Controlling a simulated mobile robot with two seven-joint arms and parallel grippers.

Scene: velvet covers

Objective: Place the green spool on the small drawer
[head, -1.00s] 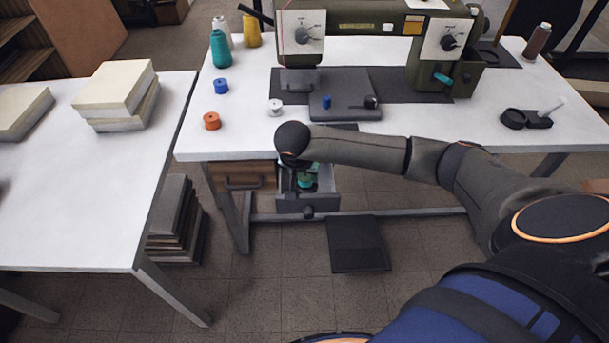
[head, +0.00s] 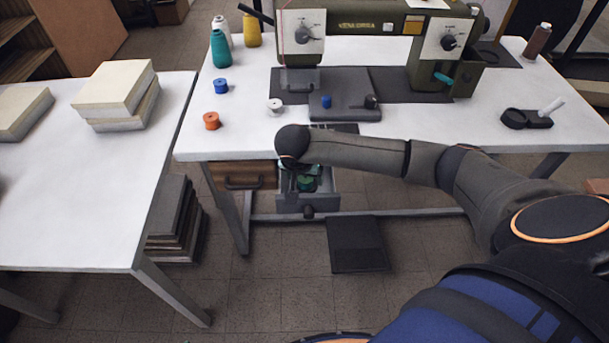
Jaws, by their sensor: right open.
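The small drawer (head: 322,205) is a grey drawer pulled open under the sewing table's front edge. The green spool (head: 307,184) sits inside it, partly in shadow, and its exact pose is hard to tell. My right gripper (head: 297,169) is open just above the drawer, toward its back left. It is mostly hidden by my dark wrist and appears apart from the spool. My left gripper is not in view.
The white sewing table (head: 240,135) overhangs the drawer closely. A closed wooden drawer (head: 243,175) is to its left. Blue (head: 221,86), white (head: 274,105) and orange (head: 211,121) spools stand on the table by the sewing machine (head: 362,22). A pedal (head: 358,245) lies below.

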